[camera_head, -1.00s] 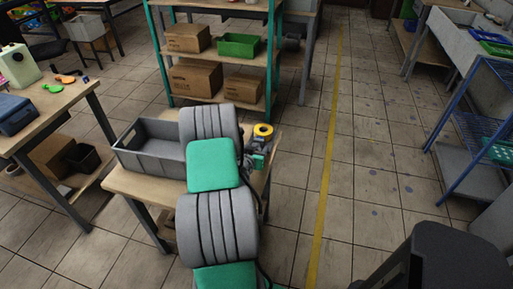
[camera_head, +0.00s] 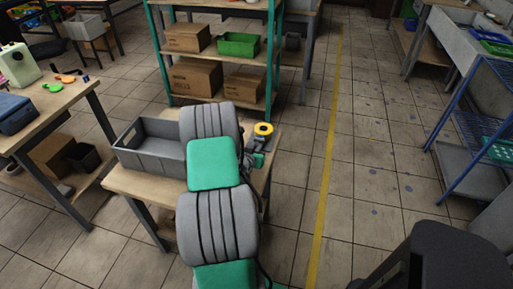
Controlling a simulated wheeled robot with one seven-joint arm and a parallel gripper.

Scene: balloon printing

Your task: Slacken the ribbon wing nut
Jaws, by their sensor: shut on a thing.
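A yellow ring-shaped roll (camera_head: 263,129) with a dark centre sits at the right end of the small wooden table, on or by a small grey and green device (camera_head: 257,159). My arm covers the left side of this device. I cannot make out a wing nut; it is too small or hidden. My grey and green arm reaches up from the bottom of the picture over the table. Its end and my gripper are hidden behind its own links, so the jaws and anything between them do not show.
A grey open bin (camera_head: 150,150) stands on the wooden table (camera_head: 140,190), left of my arm. A green-framed shelf (camera_head: 270,60) with boxes is behind. A workbench (camera_head: 60,104) is at left, a blue rack (camera_head: 455,120) at right. The floor right of the table is clear.

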